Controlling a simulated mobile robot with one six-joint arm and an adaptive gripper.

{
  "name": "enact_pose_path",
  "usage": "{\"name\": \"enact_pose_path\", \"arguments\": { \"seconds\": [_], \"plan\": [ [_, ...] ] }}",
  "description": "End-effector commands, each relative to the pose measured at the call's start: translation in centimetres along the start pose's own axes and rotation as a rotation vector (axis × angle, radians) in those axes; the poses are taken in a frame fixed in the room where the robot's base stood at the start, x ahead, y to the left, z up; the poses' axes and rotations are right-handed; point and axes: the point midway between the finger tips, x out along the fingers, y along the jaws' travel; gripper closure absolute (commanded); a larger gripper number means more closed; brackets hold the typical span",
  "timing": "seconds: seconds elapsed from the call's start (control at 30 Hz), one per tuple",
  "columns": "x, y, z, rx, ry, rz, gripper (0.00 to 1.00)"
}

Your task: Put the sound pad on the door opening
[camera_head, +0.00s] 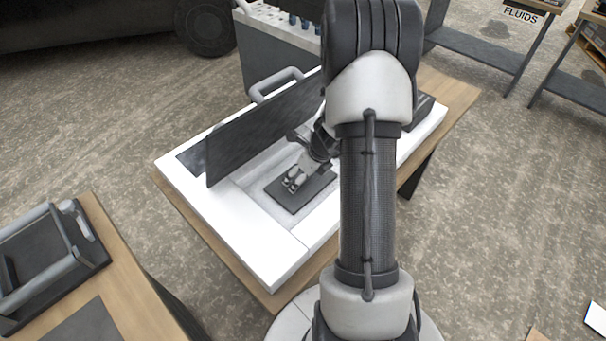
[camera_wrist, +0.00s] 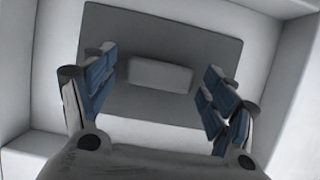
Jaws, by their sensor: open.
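The sound pad (camera_head: 320,187) is a dark flat rectangle lying on the floor of the recessed opening (camera_head: 255,178) in the white door panel (camera_head: 238,235). In the wrist view the pad (camera_wrist: 160,28) has a lighter raised block (camera_wrist: 160,76) in its middle. My gripper (camera_head: 294,180) is over the pad in the head view. In the wrist view my gripper (camera_wrist: 160,72) is open, its blue-padded fingers on either side of the block with gaps between. Its fingertips are close to the pad; I cannot tell whether they touch it.
The door panel rests on a wooden table (camera_head: 458,90). Another table (camera_head: 112,262) at lower left carries a dark frame with handles (camera_head: 40,255). A grey cart (camera_head: 262,45) stands behind.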

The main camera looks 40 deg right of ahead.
Motion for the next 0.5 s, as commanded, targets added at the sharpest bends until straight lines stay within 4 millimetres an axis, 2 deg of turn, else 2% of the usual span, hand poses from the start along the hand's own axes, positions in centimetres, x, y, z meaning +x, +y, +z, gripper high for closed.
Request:
{"name": "enact_pose_path", "arguments": {
  "seconds": [0.17,0.3,0.5],
  "plan": [
    [-2.8,-0.1,0.3,0.000,-0.002,-0.002,0.22],
    [-6.1,-0.1,0.3,0.001,-0.002,-0.003,0.22],
    [-10.0,-0.1,0.3,0.001,-0.002,-0.002,0.22]
  ]
}}
